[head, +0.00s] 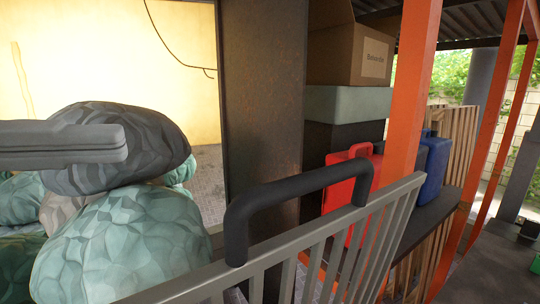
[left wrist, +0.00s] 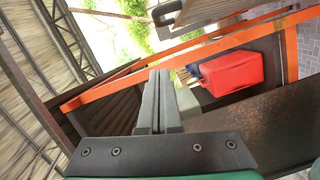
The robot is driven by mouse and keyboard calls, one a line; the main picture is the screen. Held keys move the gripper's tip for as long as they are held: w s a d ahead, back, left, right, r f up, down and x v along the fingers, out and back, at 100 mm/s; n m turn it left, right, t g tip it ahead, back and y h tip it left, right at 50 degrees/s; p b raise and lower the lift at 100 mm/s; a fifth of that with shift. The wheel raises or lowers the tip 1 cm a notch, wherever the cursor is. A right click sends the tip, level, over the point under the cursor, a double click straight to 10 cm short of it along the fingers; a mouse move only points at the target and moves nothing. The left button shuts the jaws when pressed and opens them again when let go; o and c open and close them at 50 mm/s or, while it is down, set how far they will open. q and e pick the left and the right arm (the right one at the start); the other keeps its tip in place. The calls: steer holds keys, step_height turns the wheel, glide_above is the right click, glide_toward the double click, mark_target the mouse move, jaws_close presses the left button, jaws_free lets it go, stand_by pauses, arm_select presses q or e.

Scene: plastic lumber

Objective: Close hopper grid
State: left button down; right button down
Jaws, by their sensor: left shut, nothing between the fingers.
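The grey barred hopper grid (head: 285,250) stands raised across the lower middle of the head view, its top rail slanting up to the right. A dark bent handle (head: 298,187) is fixed along that rail. My left gripper (head: 118,143) is shut and empty at the left of the head view, in front of the sacks and apart from the handle. Its closed fingers (left wrist: 158,98) also show in the left wrist view. A dark bent piece (left wrist: 166,20) at the top there may be the handle; I cannot tell for certain. My right gripper is not in view.
Filled grey and green sacks (head: 115,245) sit at the left. A rusty dark post (head: 262,90) rises behind the handle. A red canister (head: 347,175), a blue canister (head: 436,165) and a cardboard box (head: 350,50) stand behind the grid, near an orange post (head: 408,95).

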arm_select(q)
steer(key=d+f+p, duration=0.1)
steer(key=d+p, duration=0.1)
steer(key=d, duration=0.9)
steer(key=shift+w+f+p, duration=0.3)
steer(key=shift+f+p, duration=0.05)
steer(key=shift+p, duration=0.05)
